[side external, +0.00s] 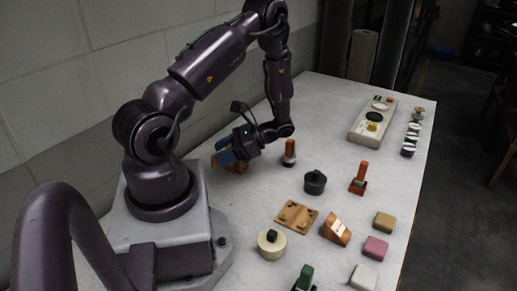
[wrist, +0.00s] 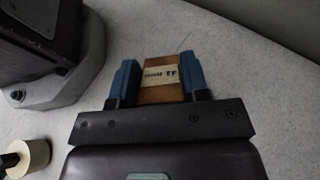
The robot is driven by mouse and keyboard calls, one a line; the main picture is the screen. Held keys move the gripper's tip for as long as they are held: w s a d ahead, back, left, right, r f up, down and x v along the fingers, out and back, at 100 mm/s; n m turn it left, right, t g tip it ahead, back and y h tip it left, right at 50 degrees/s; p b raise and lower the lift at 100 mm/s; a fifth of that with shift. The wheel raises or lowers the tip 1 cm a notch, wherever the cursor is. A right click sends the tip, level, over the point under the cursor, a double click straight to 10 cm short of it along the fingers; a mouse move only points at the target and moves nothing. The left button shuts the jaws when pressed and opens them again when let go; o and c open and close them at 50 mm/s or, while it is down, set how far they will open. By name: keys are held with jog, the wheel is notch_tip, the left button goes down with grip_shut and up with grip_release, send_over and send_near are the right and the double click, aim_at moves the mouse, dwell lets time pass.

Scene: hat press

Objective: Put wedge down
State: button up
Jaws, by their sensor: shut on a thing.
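The wedge is an orange-brown wooden block with a cream printed label. In the wrist view the wedge (wrist: 160,75) sits between the two blue fingers of my gripper (wrist: 160,82), which are shut on its sides. In the side external view my gripper (side external: 226,153) is at the left of the table, close to my base, with part of the held wedge (side external: 238,166) showing below the fingers. The wedge is low over the tabletop; I cannot tell whether it touches. A similar labelled wooden wedge (side external: 336,229) stands near the table's middle.
Near my gripper stands an orange-handled stamp (side external: 289,153). Further right are a dark round pot (side external: 315,182), another orange stamp (side external: 358,179), a wooden plate (side external: 296,216) and a cream round piece (side external: 271,243). Coloured blocks (side external: 375,248) line the front right. The table around the held wedge looks clear.

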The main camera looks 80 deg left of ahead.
jog(key=w+a+r+m+t+y, duration=0.2)
jog(key=w+a+m+t+y, duration=1.05)
jog(key=m, duration=0.45)
jog(key=shift+t, duration=0.55)
jog(key=shift+s+d+f, duration=0.1)
jog(key=shift+d+f, duration=0.1)
jog(key=shift+f, duration=1.7)
jog(key=shift+s+d+f, duration=0.1)
jog(key=shift+d+f, duration=0.1)
jog(key=shift+f, duration=1.7)
jog(key=shift+f, duration=0.15)
jog(key=o, duration=0.9)
